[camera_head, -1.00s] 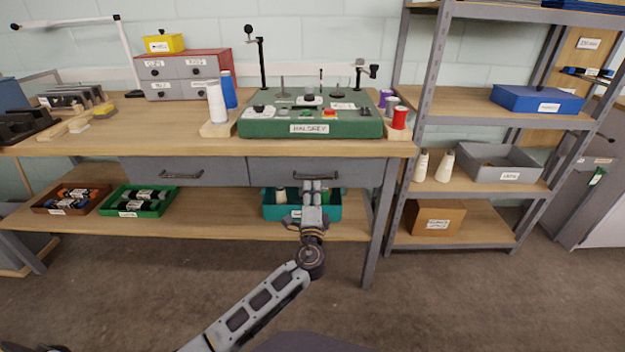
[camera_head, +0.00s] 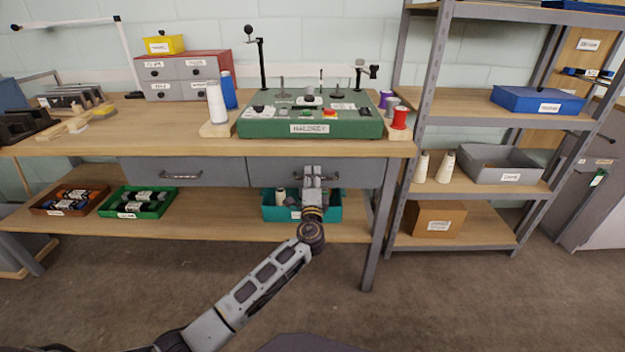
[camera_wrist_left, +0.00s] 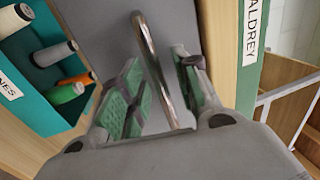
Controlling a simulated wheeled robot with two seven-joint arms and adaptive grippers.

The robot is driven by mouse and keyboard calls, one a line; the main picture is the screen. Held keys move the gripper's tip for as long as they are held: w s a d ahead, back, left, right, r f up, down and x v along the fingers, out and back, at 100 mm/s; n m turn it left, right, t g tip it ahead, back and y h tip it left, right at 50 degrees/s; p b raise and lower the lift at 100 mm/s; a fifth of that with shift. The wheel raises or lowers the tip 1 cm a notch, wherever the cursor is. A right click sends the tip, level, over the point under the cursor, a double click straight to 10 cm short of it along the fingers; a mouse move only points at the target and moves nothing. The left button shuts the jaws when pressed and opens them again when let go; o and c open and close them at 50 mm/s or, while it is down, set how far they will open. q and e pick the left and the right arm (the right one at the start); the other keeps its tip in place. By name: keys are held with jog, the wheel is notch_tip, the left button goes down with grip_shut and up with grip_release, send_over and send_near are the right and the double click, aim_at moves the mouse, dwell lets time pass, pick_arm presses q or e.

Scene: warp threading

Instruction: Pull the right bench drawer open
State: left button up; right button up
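The right bench drawer (camera_head: 270,172) is a grey drawer under the wooden bench top, and its front looks flush with the left drawer. My left gripper (camera_head: 312,174) is at its dark bar handle (camera_head: 332,178) and hides part of it. In the left wrist view, the metal handle (camera_wrist_left: 158,68) runs between the two green-padded fingers of my left gripper (camera_wrist_left: 160,88). The fingers stand apart with gaps beside the bar. My right gripper is not in view.
The left drawer (camera_head: 200,172) is shut. A teal bin (camera_head: 330,213) with spools stands on the lower shelf just below my gripper. A green HALDREY machine (camera_head: 262,128) sits on the bench above. The bench leg (camera_head: 380,225) is to the right. The floor in front is clear.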

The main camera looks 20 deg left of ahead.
pick_arm(q)
grip_shut()
dwell(0.3)
jog(key=shift+s+f, duration=0.1)
